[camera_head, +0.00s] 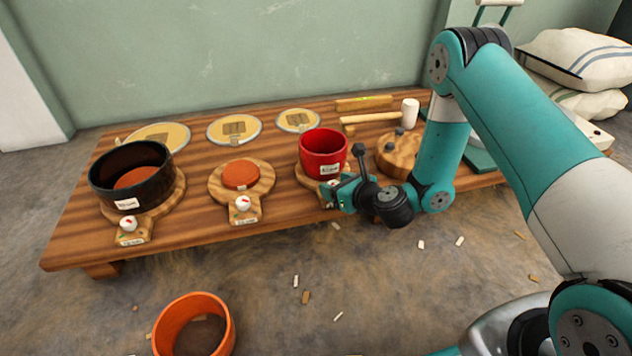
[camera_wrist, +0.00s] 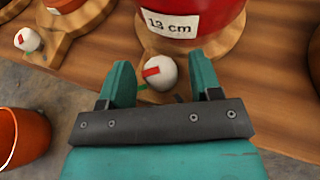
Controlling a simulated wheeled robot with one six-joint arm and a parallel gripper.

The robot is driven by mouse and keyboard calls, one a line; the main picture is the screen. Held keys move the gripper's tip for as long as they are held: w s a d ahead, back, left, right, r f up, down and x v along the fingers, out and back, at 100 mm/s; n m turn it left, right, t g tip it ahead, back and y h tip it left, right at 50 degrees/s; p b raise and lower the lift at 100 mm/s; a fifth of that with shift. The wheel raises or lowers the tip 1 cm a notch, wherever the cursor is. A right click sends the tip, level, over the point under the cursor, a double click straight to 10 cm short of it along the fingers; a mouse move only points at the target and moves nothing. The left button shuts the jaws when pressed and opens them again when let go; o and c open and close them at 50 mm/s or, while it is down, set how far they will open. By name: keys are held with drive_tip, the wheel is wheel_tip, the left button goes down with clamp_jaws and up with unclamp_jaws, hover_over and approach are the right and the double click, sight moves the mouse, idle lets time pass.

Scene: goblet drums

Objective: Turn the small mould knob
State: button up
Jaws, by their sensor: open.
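The small mould is a round wooden base (camera_wrist: 226,42) with a red pot (camera_head: 322,153) standing on it, at the right of the row of moulds. The pot's label reads 13 cm in the wrist view (camera_wrist: 180,22). The mould's knob (camera_wrist: 160,73) is a white ball with a red mark, in front of the pot. My gripper (camera_wrist: 161,72) is open, with one finger on each side of the knob and visible gaps to it. In the head view my gripper (camera_head: 337,192) is at the table's front edge and hides part of the knob.
A middle mould (camera_head: 264,186) and its white knob (camera_head: 242,203) stand to the left. A black pot (camera_head: 130,172) is on the leftmost mould, with another knob (camera_head: 128,224). An orange pot (camera_head: 194,322) is on the floor. A mallet (camera_head: 409,111) lies behind.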

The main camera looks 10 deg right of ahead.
drive_tip(key=shift+w+a+f, duration=0.2)
drive_tip(key=shift+w+f, duration=0.05)
drive_tip(key=shift+w, duration=0.3)
drive_tip(key=c, duration=0.9)
drive_tip(key=n+g+y+p, duration=0.2)
drive_tip(key=n+y, duration=0.1)
drive_tip(key=n+g+y+p, duration=0.1)
drive_tip(key=shift+r+n+y, duration=0.25)
drive_tip(key=shift+n+y, duration=0.15)
drive_tip(key=n+g+y, duration=0.1)
drive_tip(key=n+g+y+p, duration=0.1)
drive_tip(key=n+g, duration=0.1)
drive_tip(key=shift+f+g, duration=0.2)
drive_tip(key=shift+g, duration=0.1)
drive_tip(key=shift+n+g+y, duration=0.5)
drive_tip(key=shift+n+g, duration=0.8)
drive_tip(key=shift+n, duration=0.1)
drive_tip(key=shift+n+g, duration=0.3)
